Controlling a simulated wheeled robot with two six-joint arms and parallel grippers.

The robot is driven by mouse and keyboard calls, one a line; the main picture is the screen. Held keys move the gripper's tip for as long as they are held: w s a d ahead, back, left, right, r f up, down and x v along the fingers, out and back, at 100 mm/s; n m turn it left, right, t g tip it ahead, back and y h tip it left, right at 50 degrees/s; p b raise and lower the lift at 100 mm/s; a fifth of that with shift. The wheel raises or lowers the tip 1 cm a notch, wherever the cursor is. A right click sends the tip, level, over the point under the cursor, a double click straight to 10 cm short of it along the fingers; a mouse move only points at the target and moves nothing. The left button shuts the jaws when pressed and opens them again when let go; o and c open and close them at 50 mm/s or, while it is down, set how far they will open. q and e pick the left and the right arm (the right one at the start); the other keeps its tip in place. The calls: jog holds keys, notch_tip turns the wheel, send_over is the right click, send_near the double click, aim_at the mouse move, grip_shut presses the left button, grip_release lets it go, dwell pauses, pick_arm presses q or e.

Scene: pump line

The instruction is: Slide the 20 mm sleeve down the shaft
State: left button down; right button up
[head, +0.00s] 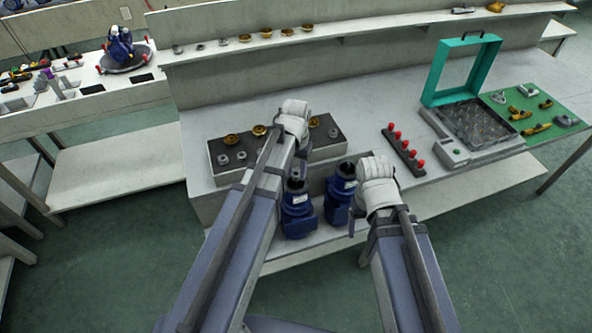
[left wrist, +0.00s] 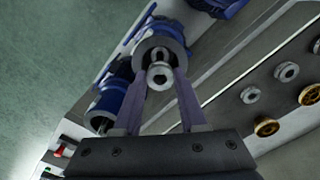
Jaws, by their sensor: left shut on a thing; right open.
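My left gripper (left wrist: 160,80) is shut on a small grey metal sleeve (left wrist: 160,74), a ring with a hole, held between its fingertips. In the left wrist view a blue pump (left wrist: 172,28) with a round grey end lies just beyond the sleeve. The shaft cannot be made out clearly, nor whether the sleeve is around it. Two blue pumps stand at the bench front, a left one (head: 298,212) and a right one (head: 338,198). My right gripper (head: 354,218) is open beside the right pump, partly hidden by its wrist.
A dark tray (head: 222,177) behind the pumps holds several grey and brass rings. A rack (head: 404,152) with red-topped pieces, a teal-framed box (head: 430,75) and a green mat (head: 560,105) with brass parts stand to the right. Bare bench lies behind the tray.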

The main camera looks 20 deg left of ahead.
pick_arm(q)
jog(key=shift+f+b, duration=0.35)
dwell(0.4)
jog(key=shift+c, duration=1.9)
grip_release()
jog(key=shift+r, duration=0.1)
notch_tip(320, 180, up, 8)
jog(key=p, duration=0.8)
jog(key=shift+f, duration=0.2)
